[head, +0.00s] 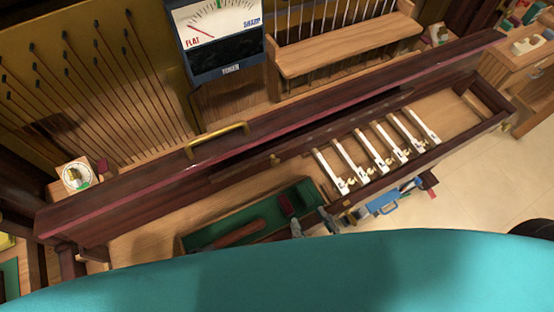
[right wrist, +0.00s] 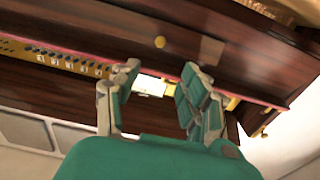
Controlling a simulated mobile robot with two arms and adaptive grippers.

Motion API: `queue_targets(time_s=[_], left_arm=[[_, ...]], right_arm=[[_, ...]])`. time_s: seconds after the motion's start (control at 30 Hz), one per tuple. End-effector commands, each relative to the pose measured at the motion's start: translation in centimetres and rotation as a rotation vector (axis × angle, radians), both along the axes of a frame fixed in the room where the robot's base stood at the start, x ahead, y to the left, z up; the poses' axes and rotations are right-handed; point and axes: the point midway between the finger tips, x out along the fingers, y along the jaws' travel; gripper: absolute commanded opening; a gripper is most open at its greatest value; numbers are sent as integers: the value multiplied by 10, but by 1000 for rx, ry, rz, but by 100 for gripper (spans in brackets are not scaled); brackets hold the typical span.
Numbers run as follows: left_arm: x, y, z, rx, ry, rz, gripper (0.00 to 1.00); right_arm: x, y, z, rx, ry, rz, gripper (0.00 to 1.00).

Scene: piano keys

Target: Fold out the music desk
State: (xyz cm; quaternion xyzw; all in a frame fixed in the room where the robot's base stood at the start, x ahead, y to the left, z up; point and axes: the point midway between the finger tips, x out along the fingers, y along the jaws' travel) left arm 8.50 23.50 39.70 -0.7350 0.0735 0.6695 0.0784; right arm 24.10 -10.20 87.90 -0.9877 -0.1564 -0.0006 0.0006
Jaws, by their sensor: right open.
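The piano's long dark reddish-brown top board (head: 340,95) runs diagonally across the head view, with a brass handle (head: 218,137) on it. Below it is a dark front panel with a small brass knob (head: 275,160). In the right wrist view the knob (right wrist: 160,42) sits on a dark wooden panel (right wrist: 110,32); I cannot tell for certain which board is the music desk. My right gripper (right wrist: 161,68) is open and empty, below the knob and apart from it. In the head view only its grey fingertips (head: 312,224) show past my teal body. My left gripper is not in view.
White keys (head: 378,150) lie in the open wooden key bed. A green-lined tray (head: 215,240) holds a wooden-handled tool (head: 240,232). A tuner (head: 222,35) and a small wooden bench-like shelf (head: 345,50) stand behind. Pale floor (head: 480,180) is clear at right.

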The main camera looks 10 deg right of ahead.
Motion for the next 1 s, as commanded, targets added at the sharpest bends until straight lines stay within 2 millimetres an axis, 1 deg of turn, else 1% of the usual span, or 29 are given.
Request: queue_targets(time_s=[0.03, 0.1, 0.4, 0.5, 0.6, 0.7, 0.83, 1.0], left_arm=[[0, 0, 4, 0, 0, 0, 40], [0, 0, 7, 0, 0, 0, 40], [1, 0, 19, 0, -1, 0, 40], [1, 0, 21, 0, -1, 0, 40], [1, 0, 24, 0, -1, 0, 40], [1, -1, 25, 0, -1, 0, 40], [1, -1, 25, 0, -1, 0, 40], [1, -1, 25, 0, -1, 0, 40]], right_arm=[[13, 4, 3, 1, -7, -1, 45], [27, 8, 4, 0, -7, 0, 45], [90, 29, 4, 0, -6, 0, 45], [107, 35, 3, 1, -5, 1, 45], [121, 39, 2, 1, -3, 1, 45], [130, 43, 2, 1, -2, 1, 45], [135, 44, 1, -1, -1, 2, 45], [136, 45, 0, 0, 0, 2, 45]])
